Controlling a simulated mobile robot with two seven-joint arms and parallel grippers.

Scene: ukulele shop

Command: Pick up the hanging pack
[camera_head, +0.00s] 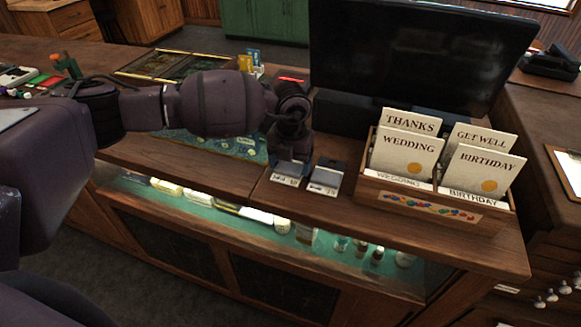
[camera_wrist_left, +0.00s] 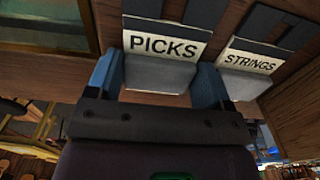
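Two small grey-and-dark items with white labels sit side by side near the counter's front edge: the picks item (camera_head: 287,174) and the strings item (camera_head: 326,178). In the left wrist view the label reading PICKS (camera_wrist_left: 163,46) is ahead, with a grey block under it; the STRINGS label (camera_wrist_left: 249,61) is to its right. I cannot tell which is the hanging pack. My left gripper (camera_head: 289,146) is just above and behind the picks item. In the wrist view its blue fingers (camera_wrist_left: 158,72) are apart, flanking the grey block; contact cannot be told. My right gripper is out of view.
A wooden card box (camera_head: 430,204) with several greeting cards stands to the right. A black monitor (camera_head: 415,55) is behind. A lit display shelf (camera_head: 270,222) lies under the counter's front. A framed panel (camera_head: 170,65) lies at the back left.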

